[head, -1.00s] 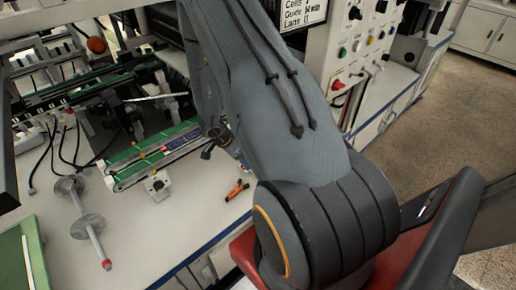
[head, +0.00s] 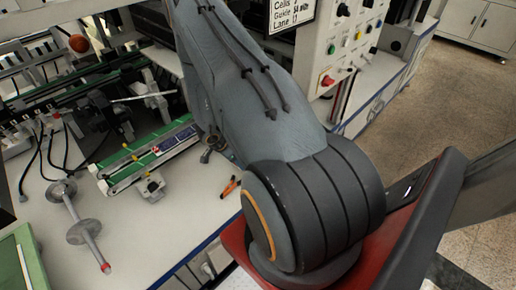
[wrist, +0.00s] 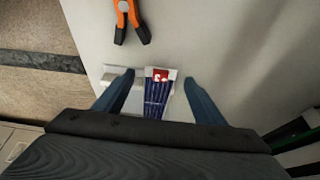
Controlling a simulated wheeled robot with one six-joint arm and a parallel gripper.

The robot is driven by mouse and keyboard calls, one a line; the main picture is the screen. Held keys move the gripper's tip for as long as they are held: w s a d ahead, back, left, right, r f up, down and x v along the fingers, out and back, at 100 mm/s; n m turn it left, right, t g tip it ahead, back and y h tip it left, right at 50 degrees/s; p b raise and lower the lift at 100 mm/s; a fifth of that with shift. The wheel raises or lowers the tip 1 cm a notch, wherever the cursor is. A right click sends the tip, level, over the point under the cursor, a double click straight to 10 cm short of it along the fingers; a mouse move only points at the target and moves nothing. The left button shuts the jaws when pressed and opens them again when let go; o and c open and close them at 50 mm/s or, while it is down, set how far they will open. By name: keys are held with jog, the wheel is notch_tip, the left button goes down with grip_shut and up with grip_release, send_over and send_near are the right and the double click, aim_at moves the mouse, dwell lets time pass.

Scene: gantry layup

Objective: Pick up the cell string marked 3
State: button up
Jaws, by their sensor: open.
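In the wrist view, a narrow dark-blue cell string (wrist: 157,98) with pale lines lies between my fingers. Its far end has a white piece with a red tag (wrist: 161,76); the white figure on it looks like a 3 but is small. My gripper (wrist: 159,77) is open, with one blue finger on each side of the string and a visible gap on both sides. The string's near end is hidden by the gripper body. In the head view, my arm hides the gripper and this string.
A pale bar (wrist: 118,72) lies by the left finger. A green conveyor (head: 125,177), a spool stand (head: 76,217) and a control panel (head: 345,50) stand around.

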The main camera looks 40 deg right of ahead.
jog(key=shift+d+f, duration=0.1)
jog(key=shift+f, duration=0.25)
jog(key=c, duration=1.2)
jog(key=shift+o, duration=0.2)
jog(key=shift+r, duration=0.1)
